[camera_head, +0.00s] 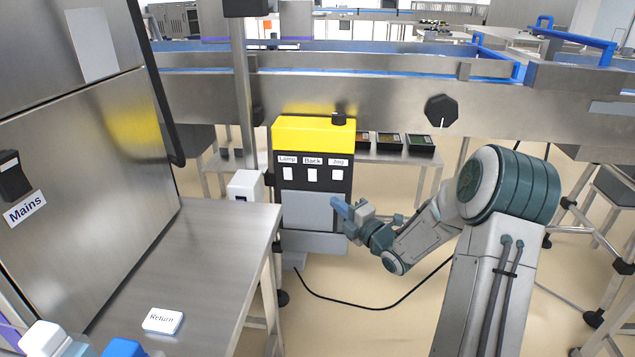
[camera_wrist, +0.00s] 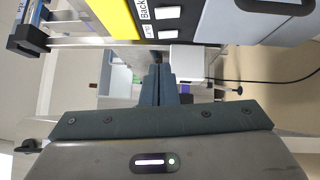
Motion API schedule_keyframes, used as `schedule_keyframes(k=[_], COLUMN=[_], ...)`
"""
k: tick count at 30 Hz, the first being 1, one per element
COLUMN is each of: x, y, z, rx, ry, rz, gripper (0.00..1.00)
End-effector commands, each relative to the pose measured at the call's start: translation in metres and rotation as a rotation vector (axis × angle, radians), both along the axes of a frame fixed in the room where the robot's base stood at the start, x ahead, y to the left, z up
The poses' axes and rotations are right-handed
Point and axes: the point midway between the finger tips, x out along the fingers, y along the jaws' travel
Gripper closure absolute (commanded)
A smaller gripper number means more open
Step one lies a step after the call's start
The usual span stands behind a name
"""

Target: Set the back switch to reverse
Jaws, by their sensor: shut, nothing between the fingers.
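The control box has a yellow top (camera_head: 313,134) and a black panel with white switches under labels Lamp, Back and Jog. The back switch (camera_head: 312,174) is the middle one; in the wrist view it shows at the top edge (camera_wrist: 168,12), beside its label. Its set position is too small to tell. My gripper (camera_head: 338,206) is shut and empty, below and right of the back switch in the head view, in front of the grey lower part of the box. In the wrist view the closed fingers (camera_wrist: 158,72) appear apart from the switches.
The lamp switch (camera_head: 287,173) and jog switch (camera_head: 337,174) flank the back switch closely. A steel table (camera_head: 190,270) and white box (camera_head: 246,186) stand left. A conveyor rail (camera_head: 370,95) runs behind. A black cable lies on the floor.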

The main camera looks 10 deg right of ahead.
Motion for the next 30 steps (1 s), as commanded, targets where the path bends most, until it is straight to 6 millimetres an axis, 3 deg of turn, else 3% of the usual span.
schedule_keyframes(k=[8,21,30], x=[0.010,0.090,0.121], y=[0.006,0.047,0.035], z=[0.000,0.006,0.012], rx=[0.000,0.003,0.002], ry=[0.001,0.000,0.002], rz=[0.001,0.000,-0.002], gripper=[1.00,1.00,1.00])
